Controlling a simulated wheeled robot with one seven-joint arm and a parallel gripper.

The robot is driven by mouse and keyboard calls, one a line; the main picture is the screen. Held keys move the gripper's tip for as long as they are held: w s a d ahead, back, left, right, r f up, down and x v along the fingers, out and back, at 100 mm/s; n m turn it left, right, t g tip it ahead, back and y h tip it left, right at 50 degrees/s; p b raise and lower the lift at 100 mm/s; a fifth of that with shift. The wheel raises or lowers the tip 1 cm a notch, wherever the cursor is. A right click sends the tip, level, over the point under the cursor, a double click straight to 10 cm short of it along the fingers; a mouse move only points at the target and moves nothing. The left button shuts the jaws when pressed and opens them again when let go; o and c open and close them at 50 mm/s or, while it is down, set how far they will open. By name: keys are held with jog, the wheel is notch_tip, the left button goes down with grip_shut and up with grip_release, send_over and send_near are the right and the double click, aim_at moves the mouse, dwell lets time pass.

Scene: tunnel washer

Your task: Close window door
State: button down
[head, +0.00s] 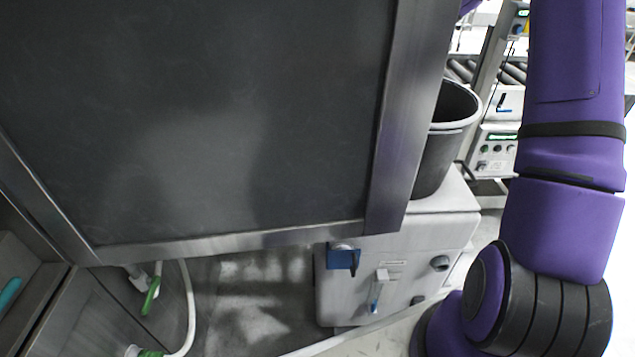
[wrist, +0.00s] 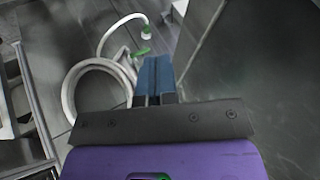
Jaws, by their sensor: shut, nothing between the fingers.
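The window door is a large dark pane (head: 220,110) in a brushed metal frame (head: 395,130), filling much of the left and middle of the head view. It stands out at an angle from the grey body at lower left, so it looks open. In the wrist view the door's dark face (wrist: 255,75) fills the right side. My gripper (wrist: 155,62) shows there with its blue fingers shut together and empty, just left of the door. I cannot tell whether the fingers touch it. In the head view I cannot clearly make out my gripper.
A white unit (head: 400,265) with a dark bucket (head: 442,150) on it stands behind the door's right edge. White hoses (head: 190,310) with green fittings lie low at left; a coiled hose (wrist: 75,85) also shows in the wrist view. Pale floor shows at lower middle.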

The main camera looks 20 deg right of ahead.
aim_at(317, 218)
jog(key=shift+s+a+f, duration=0.8)
jog(key=shift+s+f, duration=0.4)
jog(key=shift+s, duration=0.05)
jog(key=shift+s+a+f, duration=0.8)
jog(key=shift+s+f, duration=0.35)
jog(key=shift+s, duration=0.05)
jog(key=shift+s+a+f, duration=0.8)
jog(key=shift+s+f, duration=0.4)
jog(key=shift+s, duration=0.05)
